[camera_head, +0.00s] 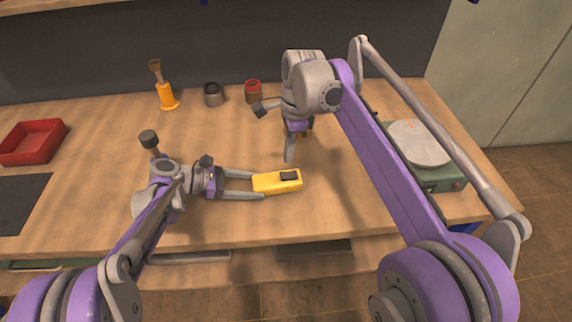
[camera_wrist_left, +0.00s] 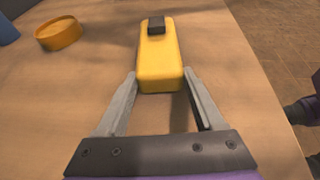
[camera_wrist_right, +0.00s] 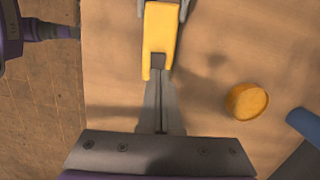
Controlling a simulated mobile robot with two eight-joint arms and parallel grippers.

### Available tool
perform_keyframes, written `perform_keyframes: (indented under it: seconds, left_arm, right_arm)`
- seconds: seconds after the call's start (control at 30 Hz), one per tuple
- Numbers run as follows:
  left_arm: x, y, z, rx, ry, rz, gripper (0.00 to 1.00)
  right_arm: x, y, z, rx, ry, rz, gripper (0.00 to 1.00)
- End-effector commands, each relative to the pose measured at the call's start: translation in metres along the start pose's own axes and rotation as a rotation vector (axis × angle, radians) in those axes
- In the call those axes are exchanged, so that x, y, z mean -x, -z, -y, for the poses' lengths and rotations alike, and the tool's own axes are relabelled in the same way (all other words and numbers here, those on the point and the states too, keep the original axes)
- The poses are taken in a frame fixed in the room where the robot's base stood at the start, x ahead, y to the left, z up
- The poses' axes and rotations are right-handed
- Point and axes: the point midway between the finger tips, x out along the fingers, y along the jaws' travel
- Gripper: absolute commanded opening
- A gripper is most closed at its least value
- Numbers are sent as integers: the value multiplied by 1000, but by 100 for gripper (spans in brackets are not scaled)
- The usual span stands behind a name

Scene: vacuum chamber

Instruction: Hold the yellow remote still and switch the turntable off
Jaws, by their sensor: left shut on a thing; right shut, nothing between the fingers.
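The yellow remote (camera_head: 270,184) lies near the table's front edge, with a black switch (camera_head: 289,176) on top at its right end. My left gripper (camera_head: 257,183) is shut on the remote's left end, one finger on each side; the left wrist view shows the remote (camera_wrist_left: 158,62) between the fingers. My right gripper (camera_head: 289,159) is shut and empty, pointing down just behind the remote. In the right wrist view its fingertips appear close to the switch (camera_wrist_right: 158,61); I cannot tell if they touch. The turntable (camera_head: 420,143) has a grey disc on a green base at right.
An orange round container (camera_wrist_right: 246,101) and a blue object (camera_wrist_right: 305,124) show in the right wrist view. A wooden-handled tool on an orange stand (camera_head: 167,94), a grey pot (camera_head: 213,95) and a red pot (camera_head: 253,92) stand behind. A red tray (camera_head: 33,142) lies left.

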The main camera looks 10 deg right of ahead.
Motion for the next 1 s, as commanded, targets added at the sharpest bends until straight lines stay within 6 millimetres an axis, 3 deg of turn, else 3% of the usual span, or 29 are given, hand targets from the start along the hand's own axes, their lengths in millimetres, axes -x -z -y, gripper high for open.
perform_keyframes:
  seconds: [0.1, 0.3, 1.0]
  left_arm:
    - [0, 0, 0, 0, 0, 0, 0]
    - [0, 0, 0, 0, 0, 0, 0]
    - [0, 0, 0, 0, 0, 1, 0]
  right_arm:
    - [-23, 0, 0, 1, 0, 0, 0]
    - [-45, 0, 0, 0, 0, 0, 0]
    - [-56, -1, 0, -1, 0, 0, 0]
